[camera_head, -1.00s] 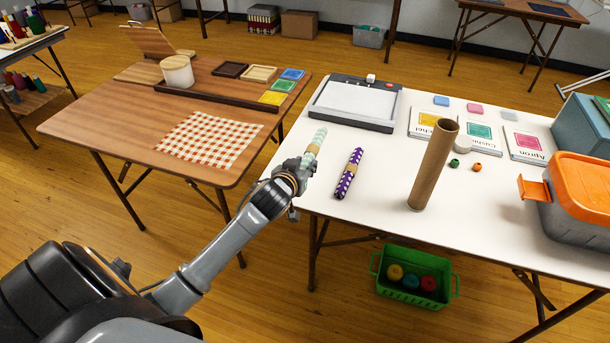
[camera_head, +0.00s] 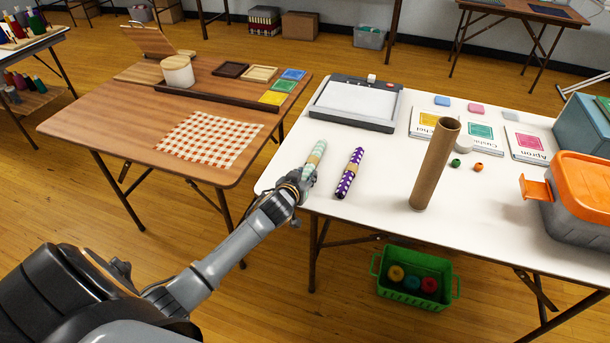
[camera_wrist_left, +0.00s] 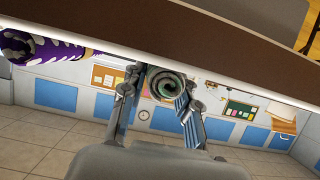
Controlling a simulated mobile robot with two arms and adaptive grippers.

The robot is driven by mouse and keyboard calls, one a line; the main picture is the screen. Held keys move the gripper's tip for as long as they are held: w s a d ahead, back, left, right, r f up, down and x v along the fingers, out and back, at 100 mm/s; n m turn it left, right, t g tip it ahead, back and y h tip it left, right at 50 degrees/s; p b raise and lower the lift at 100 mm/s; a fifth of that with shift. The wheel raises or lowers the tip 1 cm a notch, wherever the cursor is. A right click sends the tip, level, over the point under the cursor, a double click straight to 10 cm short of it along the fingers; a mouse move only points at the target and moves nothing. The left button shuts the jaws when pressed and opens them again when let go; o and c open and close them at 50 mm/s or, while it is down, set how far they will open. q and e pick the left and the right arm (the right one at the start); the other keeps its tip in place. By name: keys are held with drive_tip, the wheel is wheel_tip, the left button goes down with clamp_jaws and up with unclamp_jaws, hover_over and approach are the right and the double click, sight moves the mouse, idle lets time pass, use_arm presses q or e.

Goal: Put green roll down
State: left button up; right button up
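The green patterned roll (camera_head: 314,158), with a tan band around its middle, is at the near left corner of the white table (camera_head: 390,217). My left gripper (camera_head: 304,181) is around its near end. In the left wrist view the roll's spiral end (camera_wrist_left: 167,84) shows between the two fingers (camera_wrist_left: 162,82), which appear shut on it. The roll looks low, at about table level; I cannot tell whether it fully rests on the top. A purple patterned roll (camera_head: 349,173) lies just right of it, and also shows in the left wrist view (camera_wrist_left: 42,48). My right gripper is not in view.
A cardboard tube (camera_head: 435,165) stands upright farther right. A paper trimmer (camera_head: 356,103) lies behind the rolls. An orange-lidded box (camera_head: 580,195) stands at the right. A green basket (camera_head: 416,278) is under the table. The table is clear between purple roll and tube.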

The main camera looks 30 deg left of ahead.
use_arm(q)
drive_tip(key=o, duration=0.4)
drive_tip(key=shift+r, duration=0.1)
drive_tip(key=p+v, duration=0.1)
drive_tip(key=v, duration=1.1)
